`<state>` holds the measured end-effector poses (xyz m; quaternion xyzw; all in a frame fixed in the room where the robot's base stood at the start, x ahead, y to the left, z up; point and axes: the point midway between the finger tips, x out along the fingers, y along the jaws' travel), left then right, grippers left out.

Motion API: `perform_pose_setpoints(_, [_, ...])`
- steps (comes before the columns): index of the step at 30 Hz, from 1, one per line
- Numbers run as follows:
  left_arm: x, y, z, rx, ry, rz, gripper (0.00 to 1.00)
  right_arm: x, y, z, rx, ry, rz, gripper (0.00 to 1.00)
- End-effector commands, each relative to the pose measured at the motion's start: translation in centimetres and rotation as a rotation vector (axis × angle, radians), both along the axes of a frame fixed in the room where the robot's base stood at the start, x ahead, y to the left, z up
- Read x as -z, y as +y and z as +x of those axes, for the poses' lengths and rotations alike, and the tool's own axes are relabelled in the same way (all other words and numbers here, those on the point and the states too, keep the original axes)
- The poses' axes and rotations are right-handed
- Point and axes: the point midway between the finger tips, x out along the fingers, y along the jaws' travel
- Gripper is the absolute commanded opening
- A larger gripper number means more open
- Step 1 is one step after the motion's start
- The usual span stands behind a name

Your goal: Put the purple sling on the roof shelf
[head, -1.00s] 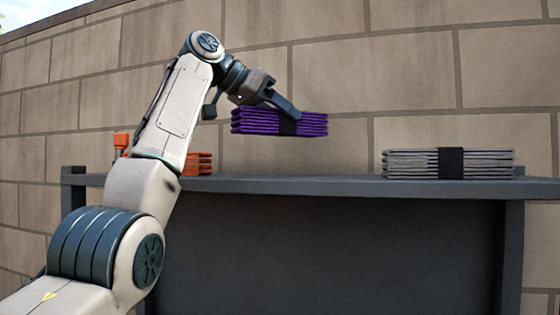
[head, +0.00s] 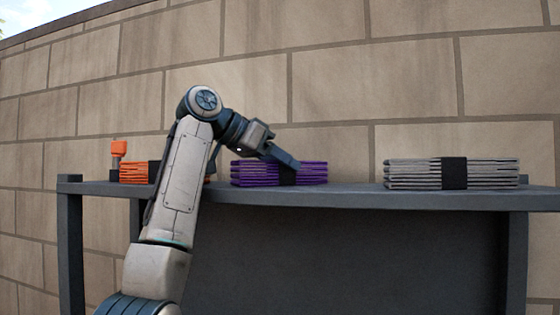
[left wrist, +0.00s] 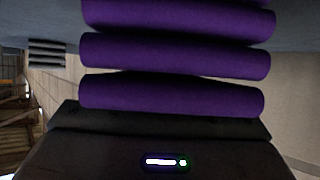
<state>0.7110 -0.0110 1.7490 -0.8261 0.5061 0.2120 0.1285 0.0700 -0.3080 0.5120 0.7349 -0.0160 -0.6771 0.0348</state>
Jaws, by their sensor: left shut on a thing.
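The purple sling (head: 250,173) is a folded stack with a black band around its middle. In the head view it is level at the top of the dark grey roof shelf (head: 340,196), between an orange and a grey sling; its underside appears to meet the shelf surface. My left gripper (head: 286,165) is shut on the purple sling at its band, reaching in from the left. In the left wrist view the purple folds (left wrist: 175,95) fill the middle, close in front of the gripper. My right gripper is not in view.
An orange sling (head: 133,172) lies on the shelf at the left, partly behind my arm, near an orange-topped object (head: 118,150). A grey sling (head: 410,174) lies at the right. The shelf is bare between purple and grey. A block wall (head: 420,75) stands behind.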

Motion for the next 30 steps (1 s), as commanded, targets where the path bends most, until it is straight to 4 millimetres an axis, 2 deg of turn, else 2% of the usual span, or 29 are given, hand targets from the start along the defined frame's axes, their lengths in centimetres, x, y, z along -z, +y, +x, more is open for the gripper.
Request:
perform_pose_setpoints(5, [0.2, 0.0, 0.0, 0.0, -0.003, -0.001, 0.12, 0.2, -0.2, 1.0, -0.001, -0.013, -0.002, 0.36])
perform_pose_setpoints(6, [0.2, 0.0, 0.0, 0.0, -0.001, 0.0, 0.56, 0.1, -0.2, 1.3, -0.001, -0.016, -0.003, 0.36])
perform_pose_setpoints(9, [0.2, 0.0, 0.0, 0.0, 0.0, 0.0, 0.72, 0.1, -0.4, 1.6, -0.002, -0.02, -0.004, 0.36])
perform_pose_setpoints(19, [-0.3, 0.0, 0.0, 0.0, -0.001, 0.0, 0.72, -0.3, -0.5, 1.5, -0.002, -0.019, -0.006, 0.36])
perform_pose_setpoints(23, [-0.5, 1.4, -0.7, -0.002, -0.003, 0.0, 0.72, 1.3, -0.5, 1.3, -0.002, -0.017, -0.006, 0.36])
perform_pose_setpoints(30, [-2.9, 5.5, -2.8, -0.002, -0.003, -0.001, 0.72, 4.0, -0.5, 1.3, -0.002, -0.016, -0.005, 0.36])
